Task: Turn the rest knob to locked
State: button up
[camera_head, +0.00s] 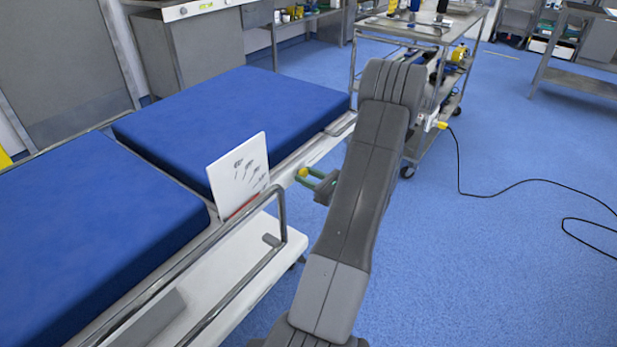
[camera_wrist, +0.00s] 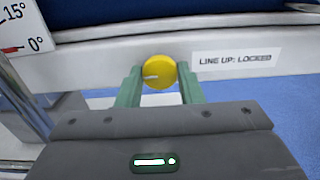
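The rest knob (camera_wrist: 158,72) is a round yellow knob on the pale side rail of the operating table, and it also shows in the head view (camera_head: 303,172). Its white pointer mark runs from its middle to the left, slightly downward. A label to its right (camera_wrist: 236,60) reads "LINE UP: LOCKED". My gripper (camera_wrist: 160,82) has green fingers, one on each side of the knob, with what looks like a narrow gap on both sides. In the head view my gripper (camera_head: 316,178) is at the rail, partly hidden by my arm.
A white card with a scale (camera_wrist: 22,28) showing 15° and 0° stands left of the knob. A metal hand rail (camera_head: 281,215) curves near it. Blue pads (camera_head: 235,115) lie on the table. A trolley (camera_head: 425,35) stands behind; open floor is at right.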

jog(key=shift+c, duration=1.2)
jog(key=shift+m+p, duration=0.3)
jog(key=m+p, duration=0.3)
jog(key=shift+r, duration=0.2)
jog(key=m+p, duration=0.3)
jog(key=m, duration=0.2)
jog(key=m+p, duration=0.3)
jog(key=m, duration=0.2)
jog(key=shift+f, duration=0.1)
jog(key=shift+m+p, duration=0.85)
jog(key=shift+m, duration=1.25)
jog(key=shift+f, duration=0.1)
